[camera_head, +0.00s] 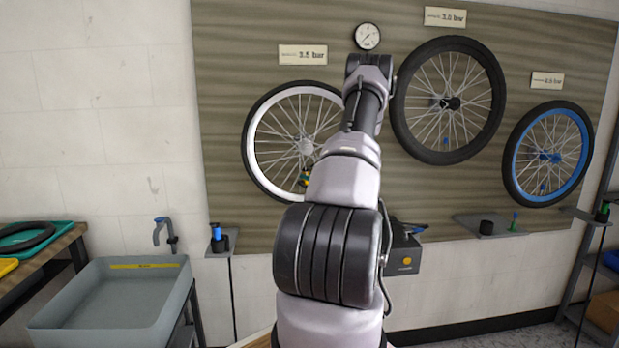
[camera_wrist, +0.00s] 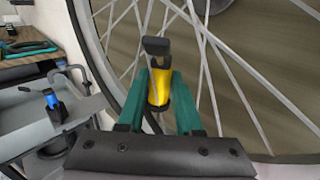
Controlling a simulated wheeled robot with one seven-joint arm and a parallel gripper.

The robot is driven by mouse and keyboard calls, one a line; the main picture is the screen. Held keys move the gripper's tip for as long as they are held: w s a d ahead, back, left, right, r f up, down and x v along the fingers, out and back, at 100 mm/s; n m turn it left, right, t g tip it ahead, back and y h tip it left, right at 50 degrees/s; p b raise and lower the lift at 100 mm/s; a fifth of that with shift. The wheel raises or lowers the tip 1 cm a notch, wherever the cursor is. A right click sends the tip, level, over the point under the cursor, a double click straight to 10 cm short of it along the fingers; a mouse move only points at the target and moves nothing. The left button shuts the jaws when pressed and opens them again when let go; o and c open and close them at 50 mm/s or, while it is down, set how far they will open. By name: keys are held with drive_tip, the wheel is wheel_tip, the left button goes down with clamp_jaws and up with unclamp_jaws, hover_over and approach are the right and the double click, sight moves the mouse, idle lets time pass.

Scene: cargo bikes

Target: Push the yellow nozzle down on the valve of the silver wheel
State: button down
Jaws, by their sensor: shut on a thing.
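The silver wheel (camera_head: 252,150) hangs at the left of the wall board, below a 3.5 bar sign; my arm covers part of its right side. The yellow nozzle (camera_wrist: 158,88), with a dark lever at its top and a dark lower end, stands between the green fingers of my gripper (camera_wrist: 160,98). My gripper is shut on it, in front of the wheel's spokes (camera_wrist: 205,80). In the head view the nozzle (camera_head: 305,177) is a small yellow patch near the lower right of the rim, beside my arm. I cannot make out the valve or whether the nozzle touches it.
A black-rimmed wheel (camera_head: 401,110) and a blue wheel (camera_head: 513,150) hang to the right. A round gauge (camera_head: 367,36) is above my arm. A dark box (camera_head: 405,262) is below the board. A grey sink (camera_head: 75,318) and a small stand with a blue-topped item (camera_head: 217,232) are at left.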

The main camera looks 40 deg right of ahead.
drive_tip(key=shift+c, duration=2)
unclamp_jaws()
drive_tip(key=s+d, duration=0.1)
drive_tip(key=s, duration=0.9)
drive_tip(key=shift+d, duration=0.35)
drive_tip(key=shift+w, duration=0.1)
